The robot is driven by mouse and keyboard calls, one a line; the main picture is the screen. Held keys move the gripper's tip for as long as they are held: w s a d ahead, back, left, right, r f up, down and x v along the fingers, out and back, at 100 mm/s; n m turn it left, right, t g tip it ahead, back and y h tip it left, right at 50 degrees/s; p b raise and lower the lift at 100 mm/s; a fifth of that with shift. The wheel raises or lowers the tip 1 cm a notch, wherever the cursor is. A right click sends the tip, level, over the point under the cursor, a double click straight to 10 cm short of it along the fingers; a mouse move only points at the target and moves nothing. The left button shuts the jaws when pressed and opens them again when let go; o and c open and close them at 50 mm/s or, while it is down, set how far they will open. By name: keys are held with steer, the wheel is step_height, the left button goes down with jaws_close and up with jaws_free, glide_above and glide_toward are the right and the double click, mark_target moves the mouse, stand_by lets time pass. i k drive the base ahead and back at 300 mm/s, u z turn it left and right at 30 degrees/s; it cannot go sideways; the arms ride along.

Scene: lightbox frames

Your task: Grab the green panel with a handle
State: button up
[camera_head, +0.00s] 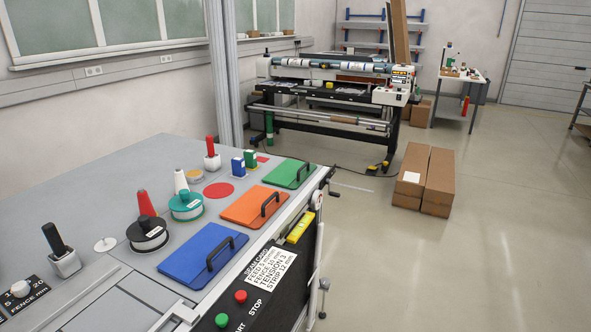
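The green panel (285,174) lies flat on the far right part of the grey machine table, close to its right edge. A dark handle (302,172) stands up on its right side. The orange panel (247,206) and the blue panel (196,252) lie nearer along the same edge, each with a similar dark handle. The green panel is apart from the orange one. My gripper is not in view, so I cannot see whether it is open or shut.
Spools, including a teal one (186,206) and a black one (147,234), stand left of the panels. Cardboard boxes (425,180) stand on the floor at right.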

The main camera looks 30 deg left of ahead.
mark_target(291, 175)
steer(key=i, duration=2.9)
steer(key=u, duration=2.2)
